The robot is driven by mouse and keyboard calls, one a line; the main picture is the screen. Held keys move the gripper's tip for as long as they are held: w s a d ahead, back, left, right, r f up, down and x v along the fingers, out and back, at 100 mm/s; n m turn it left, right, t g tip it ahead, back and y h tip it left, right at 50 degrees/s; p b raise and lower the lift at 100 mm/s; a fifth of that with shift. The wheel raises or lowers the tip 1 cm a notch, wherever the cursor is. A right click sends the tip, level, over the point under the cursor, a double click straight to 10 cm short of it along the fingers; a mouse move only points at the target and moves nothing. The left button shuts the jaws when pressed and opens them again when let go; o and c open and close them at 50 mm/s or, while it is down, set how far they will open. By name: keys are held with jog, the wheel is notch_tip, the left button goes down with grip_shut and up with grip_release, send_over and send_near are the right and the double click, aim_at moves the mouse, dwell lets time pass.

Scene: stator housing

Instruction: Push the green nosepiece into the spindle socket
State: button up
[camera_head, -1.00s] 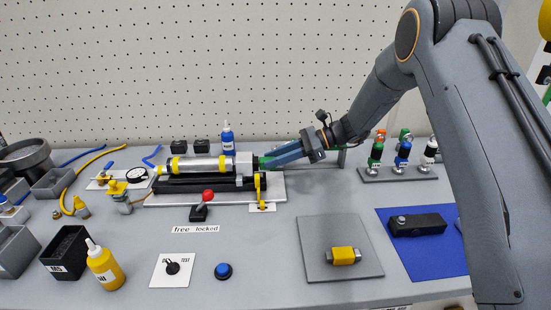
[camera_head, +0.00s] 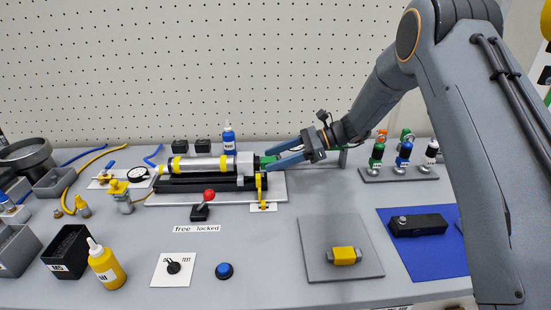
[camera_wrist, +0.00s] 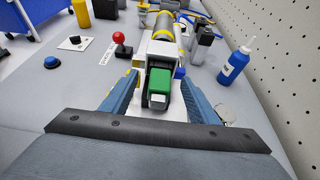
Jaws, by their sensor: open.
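The green nosepiece (camera_wrist: 158,87) sits at the near end of the spindle (camera_wrist: 163,48) in the wrist view, seated at or in its socket; how deep I cannot tell. In the head view the nosepiece (camera_head: 268,161) shows as a small green piece at the right end of the silver, yellow-banded spindle (camera_head: 203,166). My gripper (camera_head: 274,158) is open, its blue-grey fingers spread around the nosepiece. In the wrist view the fingers of my gripper (camera_wrist: 160,95) stand on either side of it with a gap to each. The socket's inside is hidden.
A red-knobbed lever (camera_head: 203,205) stands in front of the spindle, above a "free locked" label. A yellow clamp (camera_head: 262,190) stands by the spindle's right end. A blue bottle (camera_head: 228,137) is behind. A rack with several coloured nosepieces (camera_head: 402,155) stands at right.

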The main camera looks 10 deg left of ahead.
jog(key=shift+d, duration=0.1)
jog(key=shift+w+d+r, duration=0.15)
jog(key=shift+d+r, duration=0.05)
jog(key=shift+d, duration=0.15)
jog(key=shift+v, duration=1.75)
jog(key=b+v, duration=0.2)
jog(key=v, duration=0.5)
jog(key=shift+d, duration=0.35)
jog(key=shift+r, duration=0.1)
dwell(0.4)
